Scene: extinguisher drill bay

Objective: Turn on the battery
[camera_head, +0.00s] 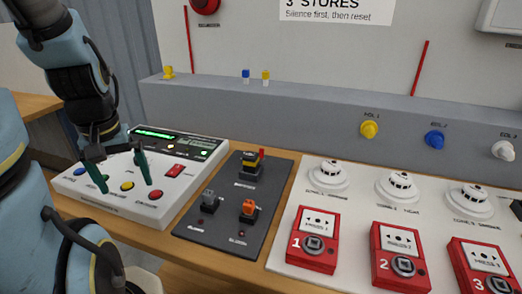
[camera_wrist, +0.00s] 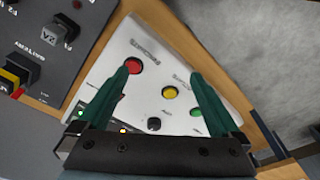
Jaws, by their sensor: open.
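The dark switch panel (camera_head: 225,222) lies flat on the bench in the head view. At its back is a black and yellow switch (camera_head: 249,166) with a red part at its top right; its small label is blurred but may read battery. In the wrist view the fingers (camera_wrist: 164,71) point over the white panel, and part of the dark panel (camera_wrist: 85,55) shows at upper left.
The white control panel (camera_head: 112,207) carries coloured buttons, including a red one (camera_head: 155,195), and lit displays. On the right, a white board (camera_head: 345,213) holds detectors and red call points (camera_head: 312,236). A grey ledge (camera_head: 310,108) runs behind the bench.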

